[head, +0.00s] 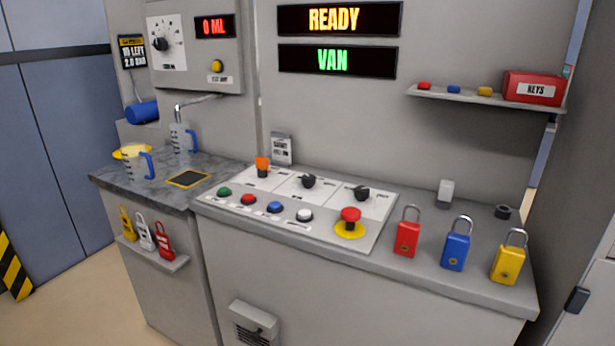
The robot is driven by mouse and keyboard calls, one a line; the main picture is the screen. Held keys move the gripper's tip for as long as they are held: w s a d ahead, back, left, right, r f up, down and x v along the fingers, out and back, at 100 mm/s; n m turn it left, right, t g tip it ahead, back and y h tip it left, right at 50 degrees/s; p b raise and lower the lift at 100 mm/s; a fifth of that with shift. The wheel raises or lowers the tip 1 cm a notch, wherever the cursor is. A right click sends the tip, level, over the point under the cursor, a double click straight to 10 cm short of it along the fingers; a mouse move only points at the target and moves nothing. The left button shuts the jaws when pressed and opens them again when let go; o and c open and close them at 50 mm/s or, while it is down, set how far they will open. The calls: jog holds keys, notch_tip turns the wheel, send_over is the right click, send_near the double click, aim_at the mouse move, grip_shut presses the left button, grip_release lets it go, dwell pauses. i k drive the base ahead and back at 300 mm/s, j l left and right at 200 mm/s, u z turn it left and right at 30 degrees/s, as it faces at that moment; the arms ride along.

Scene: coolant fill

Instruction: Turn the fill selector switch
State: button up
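The sloped control panel (375,232) on the counter carries an orange switch (262,165) and two black rotary switches, one in the middle (309,181) and one at right (361,194). A black dial (160,44) with a marked scale sits on the wall box at upper left. The labels are too small to tell which is the fill selector. A red display (215,26) on the wall box reads "0 ML". My gripper is not in view.
Green, red, blue and white buttons line the panel front, beside a red mushroom button (350,214). Red (408,238), blue (456,250) and yellow (507,264) padlocks stand at right. Jugs (138,165) stand at left. Wall displays read "READY" (335,19) and "VAN" (334,60).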

aim_at(309, 179)
jog(key=i+l+u, duration=0.2)
jog(key=u, duration=0.2)
jog(key=i+l+u, duration=0.2)
jog(key=l+u, duration=0.25)
jog(key=i+l+u, duration=0.15)
jog(key=u, duration=0.25)
jog(key=l, duration=0.1)
